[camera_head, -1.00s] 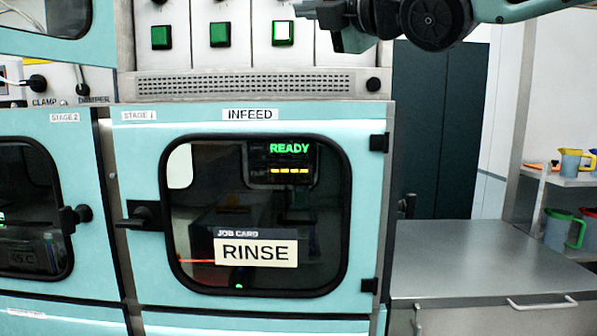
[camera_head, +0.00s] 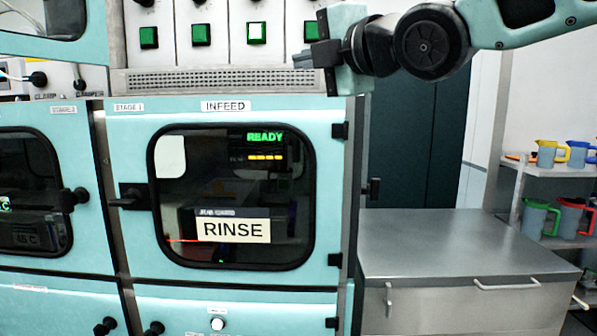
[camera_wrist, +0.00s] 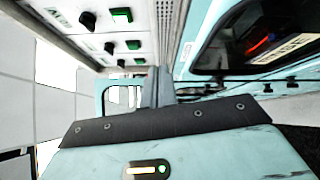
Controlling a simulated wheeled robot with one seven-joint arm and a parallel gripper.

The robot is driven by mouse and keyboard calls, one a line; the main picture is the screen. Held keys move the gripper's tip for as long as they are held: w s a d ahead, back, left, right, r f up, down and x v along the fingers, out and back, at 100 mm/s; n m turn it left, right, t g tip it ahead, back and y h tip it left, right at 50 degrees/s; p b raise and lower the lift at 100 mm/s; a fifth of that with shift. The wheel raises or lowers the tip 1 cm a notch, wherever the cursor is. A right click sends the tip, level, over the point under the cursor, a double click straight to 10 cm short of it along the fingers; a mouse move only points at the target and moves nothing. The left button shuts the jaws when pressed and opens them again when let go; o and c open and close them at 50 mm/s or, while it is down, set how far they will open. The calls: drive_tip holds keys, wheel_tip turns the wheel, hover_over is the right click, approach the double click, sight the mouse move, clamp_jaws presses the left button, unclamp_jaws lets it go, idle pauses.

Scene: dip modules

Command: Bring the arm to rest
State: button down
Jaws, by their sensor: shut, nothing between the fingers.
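My gripper (camera_head: 308,58) is at the upper right of the head view, at the right end of the button panel. It points left, apart from anything it could hold. In the wrist view my gripper (camera_wrist: 158,88) shows its two fingers together and empty, with the button panel to the left and a door window to the right. My arm reaches in from the upper right of the head view.
The INFEED door (camera_head: 236,196) is closed, with a RINSE card and a READY display behind its window. One green button (camera_head: 256,33) is lit. A steel bench (camera_head: 460,245) stands at right, its top clear. A shelf (camera_head: 550,178) holds colored jugs.

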drive_tip(key=s+d+f+m+g+h+b, duration=0.1)
drive_tip(key=s+d+f+m+g+h, duration=0.25)
drive_tip(key=f, duration=0.95)
drive_tip(key=s+f+m+g+h, duration=0.25)
drive_tip(key=s+f+m, duration=0.35)
drive_tip(key=f, duration=0.7)
drive_tip(key=s+d+f+m+g+h, duration=0.1)
drive_tip(key=s+d+f+m+g, duration=0.1)
drive_tip(key=s+f, duration=0.3)
drive_tip(key=s+d+f+m+g+h, duration=0.2)
drive_tip(key=s+d+f+m+g, duration=0.1)
drive_tip(key=s+d+f+m, duration=0.1)
drive_tip(key=s+d+f+m+g+h+b, duration=0.1)
drive_tip(key=s+d+f+m+g, duration=0.2)
drive_tip(key=s+f+m, duration=0.2)
drive_tip(key=s+f, duration=0.2)
drive_tip(key=s, duration=0.2)
drive_tip(key=shift+s+d+f, duration=0.2)
drive_tip(key=shift+s+f, duration=0.2)
